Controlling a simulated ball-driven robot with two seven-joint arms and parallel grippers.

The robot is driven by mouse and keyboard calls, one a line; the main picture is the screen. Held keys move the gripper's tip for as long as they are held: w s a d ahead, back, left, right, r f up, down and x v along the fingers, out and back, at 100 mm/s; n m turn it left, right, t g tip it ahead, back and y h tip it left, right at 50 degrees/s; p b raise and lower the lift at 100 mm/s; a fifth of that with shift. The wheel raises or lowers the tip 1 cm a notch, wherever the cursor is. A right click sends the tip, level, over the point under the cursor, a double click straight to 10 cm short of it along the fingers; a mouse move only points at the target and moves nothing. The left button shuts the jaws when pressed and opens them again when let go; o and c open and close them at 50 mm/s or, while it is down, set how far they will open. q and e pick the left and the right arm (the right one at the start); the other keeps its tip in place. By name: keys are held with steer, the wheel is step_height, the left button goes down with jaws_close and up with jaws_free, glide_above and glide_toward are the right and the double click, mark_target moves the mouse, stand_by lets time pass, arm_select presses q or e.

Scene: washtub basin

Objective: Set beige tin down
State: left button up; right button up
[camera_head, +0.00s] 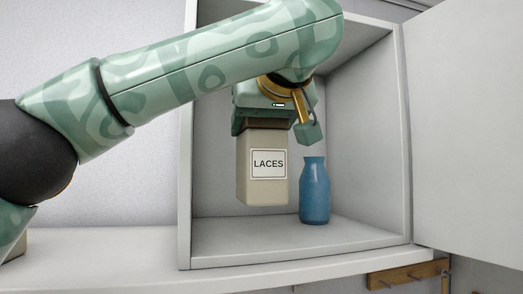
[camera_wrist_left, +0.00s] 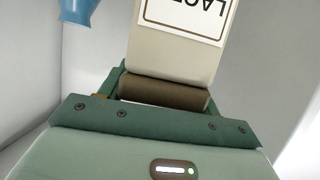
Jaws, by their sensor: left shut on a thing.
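The beige tin (camera_head: 262,193) is a tall box with a white label reading "LACES" and a brown top. My left gripper (camera_head: 264,124) is shut on its top and holds it upright inside the open white cabinet (camera_head: 225,246). The tin's bottom looks to be above the cabinet floor, though its exact height is hard to judge. In the left wrist view the tin (camera_wrist_left: 178,55) reaches away from the gripper (camera_wrist_left: 165,92), with its label upside down. My right gripper is not in view.
A blue bottle (camera_head: 315,193) stands on the cabinet floor just right of the tin; it also shows in the left wrist view (camera_wrist_left: 77,10). The cabinet door (camera_head: 465,125) is swung open at right. A wooden peg rail (camera_head: 408,276) is below. Floor near the front is clear.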

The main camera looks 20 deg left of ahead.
mark_target(259, 161)
arm_select(q)
steer(key=shift+w+a+f, duration=0.2)
steer(key=shift+w+f, duration=0.2)
steer(key=shift+f, duration=0.05)
steer(key=shift+w+a+f, duration=0.2)
steer(key=shift+w+f, duration=0.2)
steer(key=shift+f, duration=0.05)
step_height(259, 161, down, 4)
steer(key=shift+w+r+p, duration=0.1)
steer(key=shift+w+p, duration=0.05)
steer(key=shift+p, duration=0.35)
steer(key=shift+w+a+f, duration=0.1)
steer(key=shift+f, duration=0.1)
steer(key=o, duration=1.2)
steer(key=shift+f, duration=0.1)
steer(key=o, duration=0.3)
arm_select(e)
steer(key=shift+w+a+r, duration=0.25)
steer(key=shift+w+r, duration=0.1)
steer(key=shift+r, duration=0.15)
